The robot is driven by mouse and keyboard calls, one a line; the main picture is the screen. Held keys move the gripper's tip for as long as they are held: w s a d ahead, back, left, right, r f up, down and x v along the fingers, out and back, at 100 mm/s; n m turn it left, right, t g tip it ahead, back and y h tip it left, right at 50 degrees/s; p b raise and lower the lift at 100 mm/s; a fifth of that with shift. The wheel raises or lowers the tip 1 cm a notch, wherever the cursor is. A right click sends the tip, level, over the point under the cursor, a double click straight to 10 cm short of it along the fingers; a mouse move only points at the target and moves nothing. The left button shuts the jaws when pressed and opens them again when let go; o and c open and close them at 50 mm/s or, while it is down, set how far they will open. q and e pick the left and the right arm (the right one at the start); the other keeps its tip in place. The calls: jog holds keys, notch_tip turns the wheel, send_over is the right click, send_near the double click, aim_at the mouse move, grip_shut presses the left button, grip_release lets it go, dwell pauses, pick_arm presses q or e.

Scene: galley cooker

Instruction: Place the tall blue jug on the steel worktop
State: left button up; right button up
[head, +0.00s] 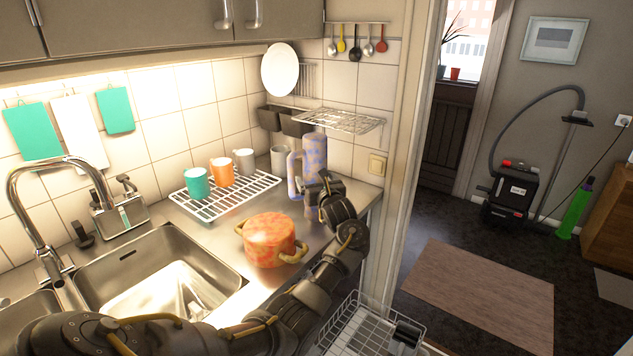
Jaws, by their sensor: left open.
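The tall blue jug (315,152) is pale blue with a pattern. It is upright at the right end of the steel worktop (218,236), its handle (294,174) turned to the left. My left gripper (322,190) is open at the jug's lower half, in front of it. The gripper hides part of the jug's lower right side. I cannot tell whether the fingers touch the jug, or whether its base rests fully on the worktop. My right gripper is not in view.
An orange pot (269,237) stands left of my left forearm. A white wire rack (222,204) holds a teal mug (196,184), an orange mug (221,172) and a grey mug (244,161). A wall rack (340,121) hangs above the jug. The sink (150,268) is at left.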

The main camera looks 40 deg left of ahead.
pick_arm(q)
jog(key=shift+r+p, duration=0.3)
jog(key=shift+p, duration=0.2)
jog(key=b+v, duration=0.3)
jog(key=v, duration=0.9)
jog(key=shift+f, duration=0.2)
